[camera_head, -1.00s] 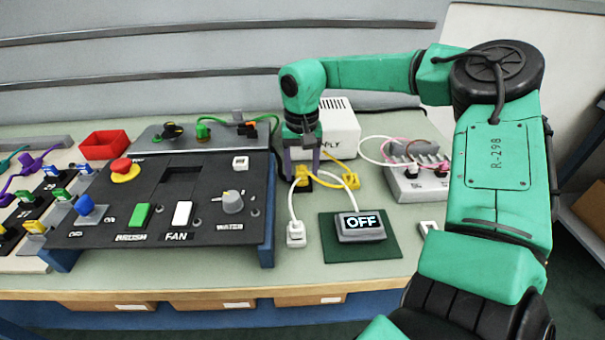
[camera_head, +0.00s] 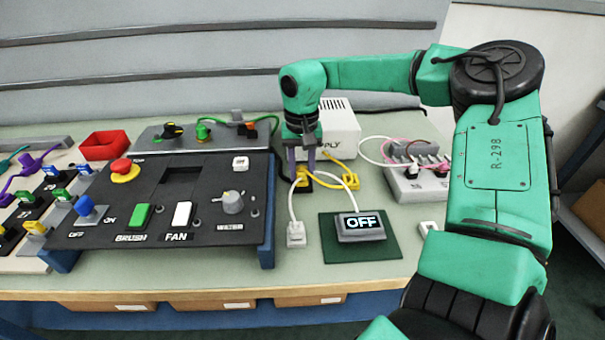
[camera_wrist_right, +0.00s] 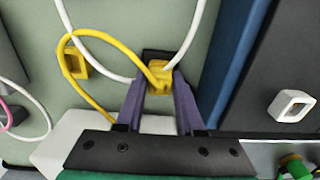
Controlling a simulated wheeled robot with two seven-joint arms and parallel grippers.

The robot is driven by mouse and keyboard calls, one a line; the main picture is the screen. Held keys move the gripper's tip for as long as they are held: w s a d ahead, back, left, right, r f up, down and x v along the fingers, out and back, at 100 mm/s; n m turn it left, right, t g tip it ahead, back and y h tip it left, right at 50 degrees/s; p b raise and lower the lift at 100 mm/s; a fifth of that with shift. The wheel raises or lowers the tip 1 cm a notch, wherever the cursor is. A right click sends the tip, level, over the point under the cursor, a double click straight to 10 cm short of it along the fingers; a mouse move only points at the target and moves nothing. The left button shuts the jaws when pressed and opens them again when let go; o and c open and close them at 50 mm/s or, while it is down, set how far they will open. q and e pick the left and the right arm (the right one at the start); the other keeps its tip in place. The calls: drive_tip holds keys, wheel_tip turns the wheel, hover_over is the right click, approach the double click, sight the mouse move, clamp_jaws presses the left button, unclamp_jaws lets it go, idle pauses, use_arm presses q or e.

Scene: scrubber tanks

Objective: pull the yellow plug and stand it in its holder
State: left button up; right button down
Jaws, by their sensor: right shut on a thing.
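The yellow plug (camera_head: 301,180) sits in a small black socket on the bench, with a white cable running from the socket. It also shows in the right wrist view (camera_wrist_right: 160,74). My right gripper (camera_head: 302,172) points down with its purple fingers shut on the plug, one on each side. I cannot tell whether that piece is the holder. My left gripper is not in view.
A dark control panel (camera_head: 160,200) stands close on the left. A display reading OFF (camera_head: 361,227) lies on a green mat (camera_head: 335,255) in front. A white supply box (camera_head: 340,130) is behind, and a grey socket block (camera_head: 415,185) is right.

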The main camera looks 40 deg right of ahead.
sight(302, 169)
idle(0.6)
unclamp_jaws()
drive_tip(key=shift+r, duration=0.1)
wheel_tip(302, 169, up, 14)
drive_tip(key=shift+r, duration=0.2)
idle(0.5)
